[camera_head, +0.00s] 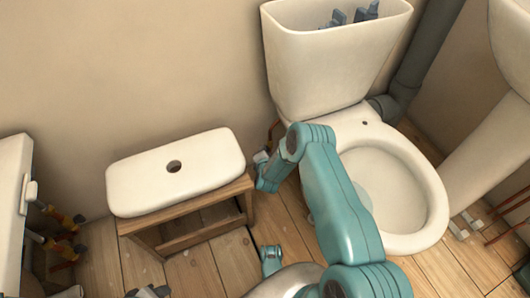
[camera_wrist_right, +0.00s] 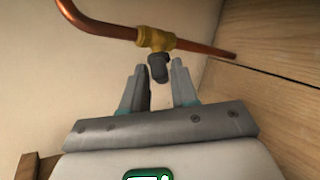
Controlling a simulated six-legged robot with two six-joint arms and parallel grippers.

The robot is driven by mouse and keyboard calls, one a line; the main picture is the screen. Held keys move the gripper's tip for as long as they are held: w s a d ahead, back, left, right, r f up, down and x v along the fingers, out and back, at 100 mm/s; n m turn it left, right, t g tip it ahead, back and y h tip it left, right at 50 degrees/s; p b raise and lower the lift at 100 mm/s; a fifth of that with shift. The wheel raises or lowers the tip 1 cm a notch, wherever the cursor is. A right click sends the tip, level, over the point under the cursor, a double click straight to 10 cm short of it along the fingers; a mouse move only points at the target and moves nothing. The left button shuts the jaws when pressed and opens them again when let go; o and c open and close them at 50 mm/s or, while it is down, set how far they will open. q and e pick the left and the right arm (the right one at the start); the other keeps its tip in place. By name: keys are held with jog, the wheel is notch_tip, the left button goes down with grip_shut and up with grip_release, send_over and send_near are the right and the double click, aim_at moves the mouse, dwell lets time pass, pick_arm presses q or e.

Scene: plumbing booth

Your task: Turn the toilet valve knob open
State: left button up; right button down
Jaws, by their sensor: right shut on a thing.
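The toilet valve is a brass fitting (camera_wrist_right: 155,39) on a copper pipe (camera_wrist_right: 105,26) along the wall in the right wrist view. Its dark grey knob (camera_wrist_right: 158,68) points down toward my right gripper. My right gripper (camera_wrist_right: 158,76) is shut on the knob, one finger on each side of it. In the head view my right arm reaches past the toilet bowl (camera_head: 395,190), and the right gripper (camera_head: 262,158) is low by the wall, left of the bowl. The valve is mostly hidden there.
A white cistern lid with a hole (camera_head: 205,165) lies on a wooden stool (camera_head: 190,210) left of my right gripper. The open cistern (camera_head: 325,65) stands behind the bowl. A basin pedestal (camera_head: 490,150) is at right. Pipes with valves (camera_head: 62,247) are at far left.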

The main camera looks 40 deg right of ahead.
jog(key=shift+w+r+n+g, duration=0.1)
jog(key=shift+n+g, duration=0.3)
jog(key=shift+g, duration=0.3)
jog(key=c, duration=1.1)
grip_release()
jog(key=shift+o, duration=0.2)
